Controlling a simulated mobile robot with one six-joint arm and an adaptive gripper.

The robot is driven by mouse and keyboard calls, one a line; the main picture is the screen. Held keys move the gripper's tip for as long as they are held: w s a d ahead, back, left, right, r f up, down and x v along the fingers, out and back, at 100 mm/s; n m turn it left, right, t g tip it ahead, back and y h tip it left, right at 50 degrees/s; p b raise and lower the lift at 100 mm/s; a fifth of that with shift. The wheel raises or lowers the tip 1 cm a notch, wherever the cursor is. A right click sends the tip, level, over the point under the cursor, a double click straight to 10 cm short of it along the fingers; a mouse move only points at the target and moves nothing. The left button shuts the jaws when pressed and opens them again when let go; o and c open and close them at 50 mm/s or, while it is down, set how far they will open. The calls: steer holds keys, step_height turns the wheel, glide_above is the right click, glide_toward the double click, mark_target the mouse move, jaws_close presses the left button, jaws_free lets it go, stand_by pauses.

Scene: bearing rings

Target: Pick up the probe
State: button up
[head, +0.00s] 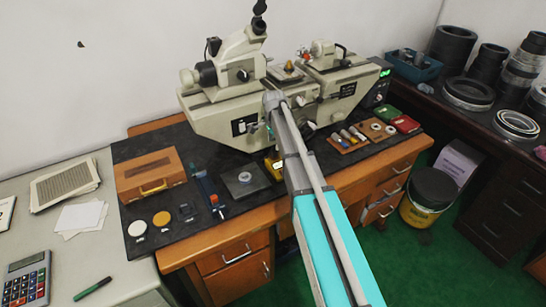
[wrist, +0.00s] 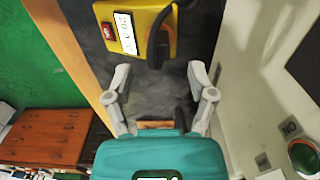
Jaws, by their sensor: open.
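I cannot make out the probe for certain in either view. In the wrist view, my gripper (wrist: 158,75) is open, with its two grey fingers spread apart and dark mat between them. A yellow box (wrist: 126,38) with a white label, a red switch and a black curved part lies just beyond the fingertips. It also shows in the head view as a yellow thing (head: 273,166) beside my arm. A small dark piece (wrist: 183,118) shows near the right finger; I cannot tell what it is. My arm hides my gripper in the head view.
A large beige measuring machine (head: 215,118) stands at the back of the black mat (head: 180,222) on the wooden desk. A wooden case (head: 150,172), discs and a grey plate (head: 245,180) lie left of my arm. A wooden tray (head: 348,143) of small parts lies right.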

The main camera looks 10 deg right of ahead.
mark_target(274, 150)
steer(key=shift+f, duration=0.1)
steer(key=shift+f+b, duration=2.5)
steer(key=shift+b, duration=0.1)
steer(key=shift+s, duration=0.1)
jaws_close()
